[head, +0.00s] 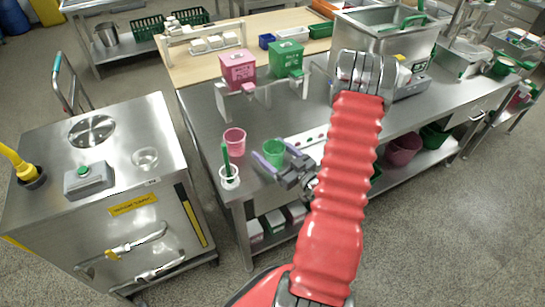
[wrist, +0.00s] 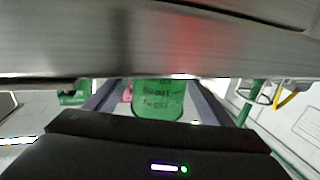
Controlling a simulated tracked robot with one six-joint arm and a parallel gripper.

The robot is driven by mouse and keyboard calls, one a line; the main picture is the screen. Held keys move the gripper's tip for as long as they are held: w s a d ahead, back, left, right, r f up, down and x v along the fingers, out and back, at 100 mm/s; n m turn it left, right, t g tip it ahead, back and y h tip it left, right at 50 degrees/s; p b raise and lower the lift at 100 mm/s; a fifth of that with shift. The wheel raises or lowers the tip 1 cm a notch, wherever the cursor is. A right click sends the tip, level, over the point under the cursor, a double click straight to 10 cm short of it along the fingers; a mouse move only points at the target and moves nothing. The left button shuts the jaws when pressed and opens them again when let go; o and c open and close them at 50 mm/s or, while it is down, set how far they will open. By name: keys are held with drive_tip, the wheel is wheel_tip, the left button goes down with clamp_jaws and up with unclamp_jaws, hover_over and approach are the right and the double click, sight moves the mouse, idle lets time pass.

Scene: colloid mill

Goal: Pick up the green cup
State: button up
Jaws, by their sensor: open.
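The green cup (head: 274,150) stands upright on the steel table near its front left edge. My gripper (head: 268,158) is open, with its two purple-grey fingers low around the cup, one on either side. In the wrist view the green cup (wrist: 158,98), with dark lettering, sits between the two fingers. I cannot tell whether the fingers touch it. The cup's top is cut off in the wrist view by a grey metal surface across the upper part.
A pink cup (head: 234,140) stands left of the green cup. A white holder (head: 229,178) with a green-handled tool is at the table edge. Pink (head: 238,70) and green (head: 286,58) boxes stand behind. A steel machine (head: 110,200) is at left.

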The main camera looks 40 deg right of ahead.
drive_tip(key=shift+w+d, duration=0.1)
drive_tip(key=shift+w, duration=1.25)
drive_tip(key=c, duration=1.2)
drive_tip(key=shift+r, duration=0.3)
drive_tip(key=shift+r, duration=4.7)
drive_tip(key=shift+s, duration=0.1)
